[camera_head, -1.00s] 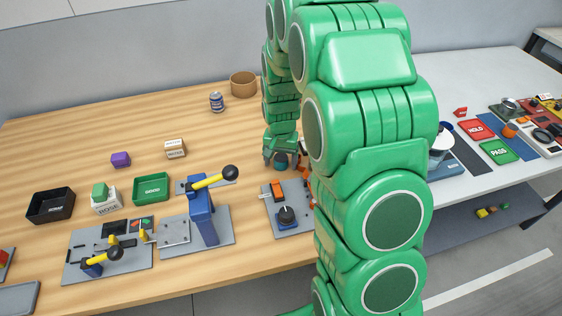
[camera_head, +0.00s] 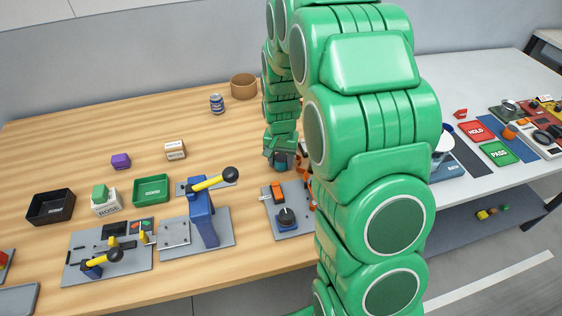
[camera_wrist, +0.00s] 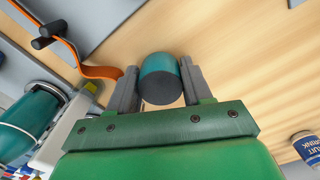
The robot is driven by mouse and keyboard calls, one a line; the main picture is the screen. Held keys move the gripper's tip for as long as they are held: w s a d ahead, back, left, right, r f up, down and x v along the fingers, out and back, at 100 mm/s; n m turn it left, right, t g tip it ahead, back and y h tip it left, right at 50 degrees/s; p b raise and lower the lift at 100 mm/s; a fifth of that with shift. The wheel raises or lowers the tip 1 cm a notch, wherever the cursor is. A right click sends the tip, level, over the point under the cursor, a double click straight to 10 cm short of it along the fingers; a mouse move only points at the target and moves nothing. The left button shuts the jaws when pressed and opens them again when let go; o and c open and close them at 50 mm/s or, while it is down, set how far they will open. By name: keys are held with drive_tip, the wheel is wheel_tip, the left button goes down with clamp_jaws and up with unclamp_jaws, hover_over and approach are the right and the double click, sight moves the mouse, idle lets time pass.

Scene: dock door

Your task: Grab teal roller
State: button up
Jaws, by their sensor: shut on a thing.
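The teal roller (camera_wrist: 160,72) is a short cylinder with a dark end face. In the wrist view it sits between the two grey fingers of my gripper (camera_wrist: 160,88), with a finger against each side. My gripper is shut on it. In the head view my gripper (camera_head: 281,160) is over the wooden table behind the switch plate, and the roller (camera_head: 281,167) shows only as a small teal patch below the fingers. I cannot tell whether the roller touches the table.
A grey plate (camera_head: 303,224) with an orange switch and dark knob lies just in front. An orange strip (camera_wrist: 98,72) passes close left of the fingers. A can (camera_head: 217,103) and a round tan container (camera_head: 243,87) stand behind. A blue lever stand (camera_head: 203,219) is at left.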

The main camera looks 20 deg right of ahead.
wheel_tip(320, 180, up, 3)
drive_tip(key=shift+f, duration=0.15)
drive_tip(key=s+r, duration=0.9)
drive_tip(key=s, duration=0.4)
drive_tip(key=shift+s+a+r, duration=0.25)
drive_tip(key=shift+s, duration=0.15)
